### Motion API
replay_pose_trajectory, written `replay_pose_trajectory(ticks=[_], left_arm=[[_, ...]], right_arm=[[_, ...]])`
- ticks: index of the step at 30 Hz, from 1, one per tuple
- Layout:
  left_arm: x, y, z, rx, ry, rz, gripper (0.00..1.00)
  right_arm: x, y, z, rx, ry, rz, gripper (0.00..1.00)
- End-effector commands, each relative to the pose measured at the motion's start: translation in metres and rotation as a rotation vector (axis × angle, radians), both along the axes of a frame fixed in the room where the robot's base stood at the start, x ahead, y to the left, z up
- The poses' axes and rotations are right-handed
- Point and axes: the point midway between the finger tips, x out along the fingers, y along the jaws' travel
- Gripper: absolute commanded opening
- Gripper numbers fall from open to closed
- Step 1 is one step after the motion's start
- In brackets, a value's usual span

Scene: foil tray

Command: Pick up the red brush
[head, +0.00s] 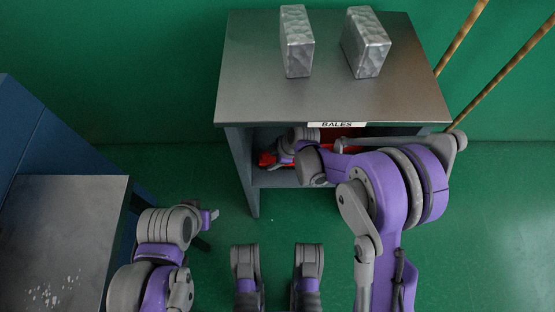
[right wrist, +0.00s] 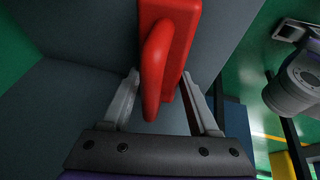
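The red brush (right wrist: 185,22) lies in the open shelf below the steel tabletop. In the head view, red parts of it (head: 266,159) show beside and behind my right arm, which hides the rest. My right gripper (right wrist: 160,76) is inside the shelf. In the right wrist view its two fingers stand wide apart, one on each side of the brush's rounded red handle, with gaps visible between fingers and handle. My left gripper (head: 209,217) is low at the left, away from the shelf; its fingers are too small to judge.
Two silvery bales (head: 297,42) (head: 366,44) stand on the steel table (head: 255,95), which has a "BALES" label (head: 337,125) on its front edge. A grey-topped bench (head: 60,225) is at the left. Two wooden poles (head: 500,72) lean at the right.

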Motion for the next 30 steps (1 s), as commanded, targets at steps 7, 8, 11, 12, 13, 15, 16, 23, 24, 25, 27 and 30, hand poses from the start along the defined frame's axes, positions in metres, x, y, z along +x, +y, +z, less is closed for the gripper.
replay_pose_trajectory(ticks=[7,8,11,12,13,15,16,23,24,25,27,30], left_arm=[[0.000,0.000,0.000,0.000,0.000,0.000,0.50],[0.000,0.000,0.000,0.000,0.000,0.000,0.50],[0.000,0.000,0.000,0.000,0.000,0.000,0.50],[0.000,0.000,0.000,0.000,0.000,0.000,0.50],[0.000,0.000,0.000,0.000,0.000,0.000,0.50],[0.000,0.000,0.000,0.000,0.000,0.000,0.50],[0.000,0.000,0.000,0.000,0.000,0.000,0.50],[-0.001,0.000,0.008,0.000,-0.002,0.000,0.50],[-0.001,0.000,0.008,0.000,-0.002,0.000,0.50],[-0.001,0.000,0.008,0.000,-0.002,0.000,0.50],[-0.002,0.000,0.010,0.000,-0.002,0.000,0.50],[-0.002,0.000,0.013,0.000,-0.003,0.000,0.50]], right_arm=[[0.000,0.000,0.000,0.000,0.000,0.000,0.08],[0.000,0.000,0.000,0.000,0.000,0.000,0.03],[0.000,0.000,0.000,0.000,0.000,0.000,0.00],[0.000,0.000,0.000,0.000,0.000,0.000,0.00],[0.000,0.000,0.000,0.000,0.000,0.000,0.00],[0.000,0.000,0.000,0.000,0.000,0.000,0.00],[0.000,0.000,0.001,0.000,0.000,0.000,0.00],[0.000,0.000,0.017,0.000,0.000,0.000,0.00],[-0.005,0.000,0.017,0.000,0.001,0.001,0.00],[-0.011,0.000,0.016,0.000,0.001,0.001,0.00],[-0.025,-0.001,0.016,0.001,0.001,0.001,0.00],[-0.050,-0.001,0.016,0.001,0.001,0.001,0.00]])
